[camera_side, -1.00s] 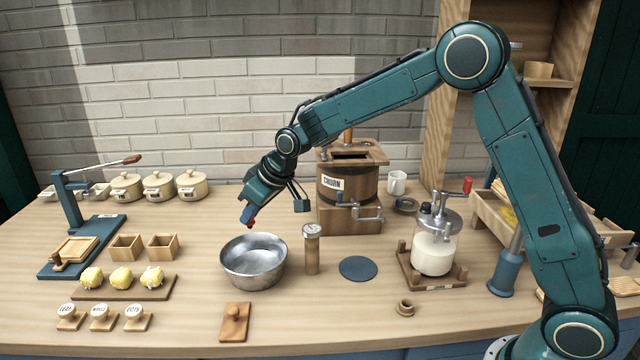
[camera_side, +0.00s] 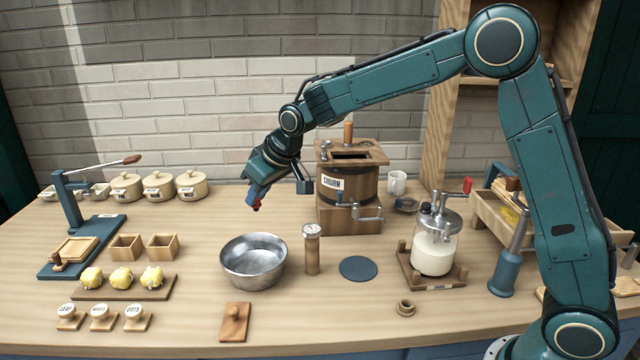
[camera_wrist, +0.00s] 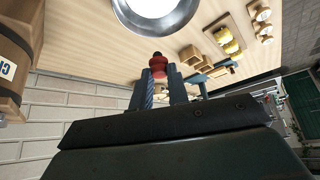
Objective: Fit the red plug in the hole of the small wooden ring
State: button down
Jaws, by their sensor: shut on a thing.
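The small wooden ring (camera_side: 405,308) lies on the table at the front right, in front of the glass jar, well apart from my gripper. Its hole faces up.
A metal bowl (camera_side: 253,262) stands below my gripper. A wooden cylinder (camera_side: 312,250), a dark round mat (camera_side: 358,268) and a jar on a wooden stand (camera_side: 433,250) lie between bowl and ring. The churn (camera_side: 348,190) stands behind. The table front beside the ring is clear.

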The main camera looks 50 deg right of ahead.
jog(key=s+d+m+g+h, duration=0.2)
jog(key=s+d+m+g, duration=0.2)
jog(key=s+m, duration=0.55)
jog(key=s+d+m+g+h, duration=0.2)
jog(key=s+d+m+g, duration=0.1)
jog(key=s+m, duration=0.65)
jog(key=s+d+m+g+h, duration=0.2)
jog(key=s+d+m+g, duration=0.2)
jog(key=s+m, duration=0.6)
notch_tip(320, 180, down, 10)
jog(key=shift+s+r+n, duration=0.2)
jog(key=shift+s+n, duration=0.05)
jog(key=shift+n, duration=0.15)
jog(key=shift+f+t, duration=0.1)
jog(key=shift+t, duration=0.2)
jog(key=shift+f, duration=2.15)
jog(key=shift+f, duration=1.15)
dwell(0.5)
